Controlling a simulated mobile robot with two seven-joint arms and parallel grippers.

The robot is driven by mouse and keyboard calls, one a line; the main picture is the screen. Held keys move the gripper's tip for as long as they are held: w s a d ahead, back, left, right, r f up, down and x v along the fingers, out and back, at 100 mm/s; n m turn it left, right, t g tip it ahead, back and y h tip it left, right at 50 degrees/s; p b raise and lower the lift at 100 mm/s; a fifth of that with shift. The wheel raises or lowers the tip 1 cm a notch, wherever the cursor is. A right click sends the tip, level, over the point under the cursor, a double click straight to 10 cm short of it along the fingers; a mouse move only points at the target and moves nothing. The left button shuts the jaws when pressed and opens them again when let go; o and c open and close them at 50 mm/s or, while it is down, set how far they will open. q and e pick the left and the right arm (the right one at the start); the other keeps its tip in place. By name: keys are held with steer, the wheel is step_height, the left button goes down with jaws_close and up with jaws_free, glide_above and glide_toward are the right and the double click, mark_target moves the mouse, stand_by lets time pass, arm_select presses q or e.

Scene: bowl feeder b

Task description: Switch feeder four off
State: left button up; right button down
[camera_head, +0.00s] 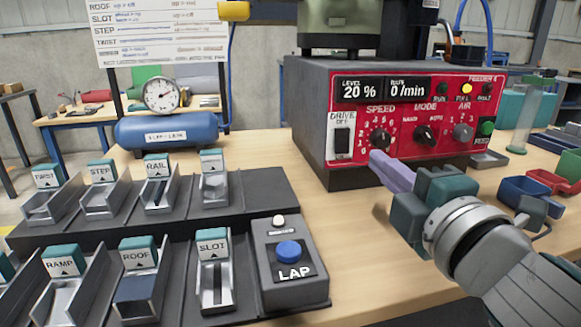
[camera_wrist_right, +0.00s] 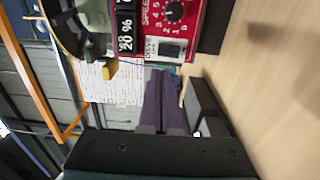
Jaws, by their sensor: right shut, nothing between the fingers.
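The feeder four control box has a red panel (camera_head: 400,147) labelled FEEDER 4. Its displays read LEVEL 20 % and RATE 0/min, and a yellow lamp (camera_head: 467,88) is bright. A black rocker switch (camera_head: 342,141) under the label DRIVE OFF is at the panel's left; it also shows in the right wrist view (camera_wrist_right: 170,50). My right gripper (camera_head: 374,156) is shut and empty, its purple fingers pointing towards the panel, below the speed knob (camera_head: 380,138) and right of the switch in the head view. In the wrist view the fingertips (camera_wrist_right: 161,73) are apart from the switch. My left gripper is out of view.
Dark racks with labelled tracks (camera_head: 215,262) fill the left of the table, with a LAP button box (camera_head: 290,270) at their right end. A blue tank with a gauge (camera_head: 161,94) stands behind. Blue and red bins (camera_head: 524,189) are at right.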

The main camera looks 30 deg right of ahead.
steer(key=v, duration=0.3)
steer(key=shift+s+a, duration=0.1)
steer(key=shift+s, duration=0.15)
